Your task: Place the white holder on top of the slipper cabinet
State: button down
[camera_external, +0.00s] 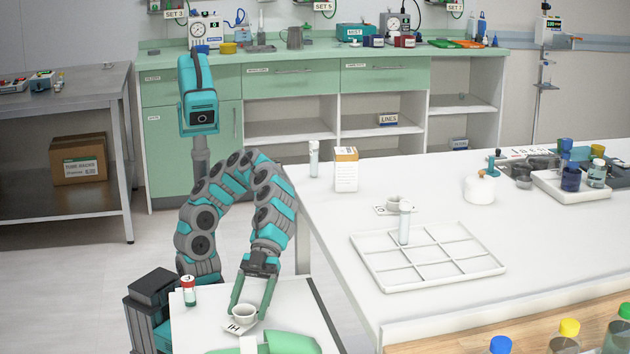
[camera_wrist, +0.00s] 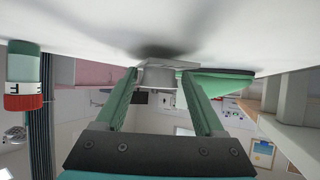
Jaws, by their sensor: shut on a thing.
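I cannot tell whether this unit is the slipper cabinet. My gripper (camera_external: 249,315) points down with its two green fingers shut on the holder, one on each side. In the wrist view, the holder (camera_wrist: 158,76) sits between the fingertips of my gripper (camera_wrist: 166,82), close against the white surface. Whether it touches the surface is unclear.
A red-capped vial (camera_external: 189,291) stands left of the holder. Green rounded items (camera_external: 290,343) lie in front. The large white bench (camera_external: 330,210) to the right holds a divided tray (camera_external: 427,285), another white holder (camera_external: 394,203) and a carton (camera_external: 345,170).

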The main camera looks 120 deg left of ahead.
aim_at(249, 307)
jog(key=shift+f, duration=0.3)
jog(key=shift+f, duration=0.2)
grip_release()
jog(key=shift+r, duration=0.15)
jog(key=shift+s+a+r, duration=0.15)
jog(key=shift+a+r, duration=0.15)
jog(key=shift+a, duration=0.2)
jog(key=shift+v, duration=1.1)
notch_tip(249, 307, up, 7)
jog(key=shift+d+f+p, duration=0.15)
jog(key=shift+p, duration=0.5)
